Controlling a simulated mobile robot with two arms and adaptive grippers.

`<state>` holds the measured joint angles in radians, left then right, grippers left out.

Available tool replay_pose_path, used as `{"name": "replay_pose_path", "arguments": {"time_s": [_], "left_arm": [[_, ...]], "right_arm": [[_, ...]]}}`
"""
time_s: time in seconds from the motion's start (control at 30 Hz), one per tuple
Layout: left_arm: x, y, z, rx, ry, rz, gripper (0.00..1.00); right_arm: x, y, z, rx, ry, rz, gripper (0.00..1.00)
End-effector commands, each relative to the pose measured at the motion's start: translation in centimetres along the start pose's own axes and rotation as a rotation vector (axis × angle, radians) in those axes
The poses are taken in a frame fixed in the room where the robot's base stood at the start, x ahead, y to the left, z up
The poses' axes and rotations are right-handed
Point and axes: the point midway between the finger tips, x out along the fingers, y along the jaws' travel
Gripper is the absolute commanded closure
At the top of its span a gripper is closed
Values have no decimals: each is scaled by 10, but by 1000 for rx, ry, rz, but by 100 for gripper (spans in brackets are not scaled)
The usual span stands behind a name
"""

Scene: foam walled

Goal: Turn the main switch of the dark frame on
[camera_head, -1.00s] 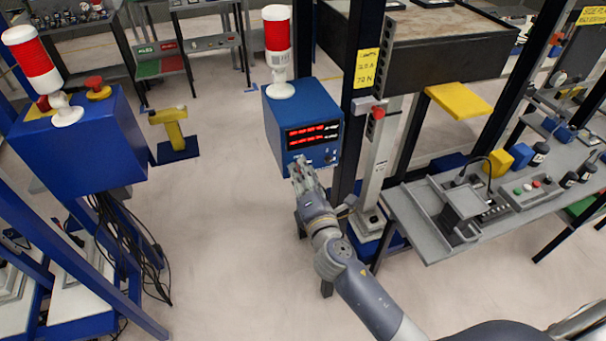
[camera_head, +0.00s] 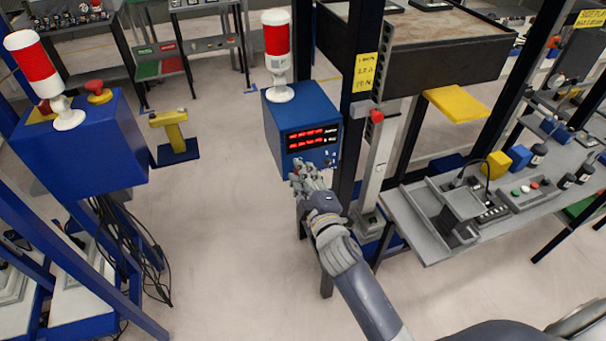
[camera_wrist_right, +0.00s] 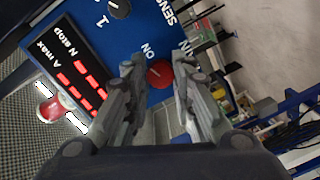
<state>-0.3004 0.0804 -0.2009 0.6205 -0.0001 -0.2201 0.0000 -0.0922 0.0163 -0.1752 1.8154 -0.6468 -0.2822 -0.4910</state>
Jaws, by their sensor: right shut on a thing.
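The dark frame (camera_head: 362,60) carries a blue control box (camera_head: 298,110) with red lit digits on its front. In the right wrist view, the main switch (camera_wrist_right: 160,73) is a round red knob on the blue panel, with "ON" lettering beside it. My right gripper (camera_wrist_right: 159,76) is shut on this knob, one finger on each side. In the head view my right gripper (camera_head: 306,172) is at the lower part of the box front and hides the knob. The knob's exact turn angle cannot be told. My left gripper is in neither current view.
A red and white lamp (camera_head: 278,55) stands on the box. A black knob (camera_wrist_right: 119,8) marked "1" is near the main switch. A grey workbench (camera_head: 420,225) stands to the right, another blue box (camera_head: 85,145) at left. Open floor lies between.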

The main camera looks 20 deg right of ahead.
Motion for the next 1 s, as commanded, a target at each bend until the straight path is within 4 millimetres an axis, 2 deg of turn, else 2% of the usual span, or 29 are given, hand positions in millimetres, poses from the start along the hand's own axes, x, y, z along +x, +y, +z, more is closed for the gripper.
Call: {"name": "replay_pose_path", "arguments": {"time_s": [0.4,1.0], "left_arm": [[-10,0,-1,-1,0,0,68],[-11,0,-1,-2,0,0,68]], "right_arm": [[0,0,1,276,14,-17,100],[0,-1,2,359,18,-22,100]]}}
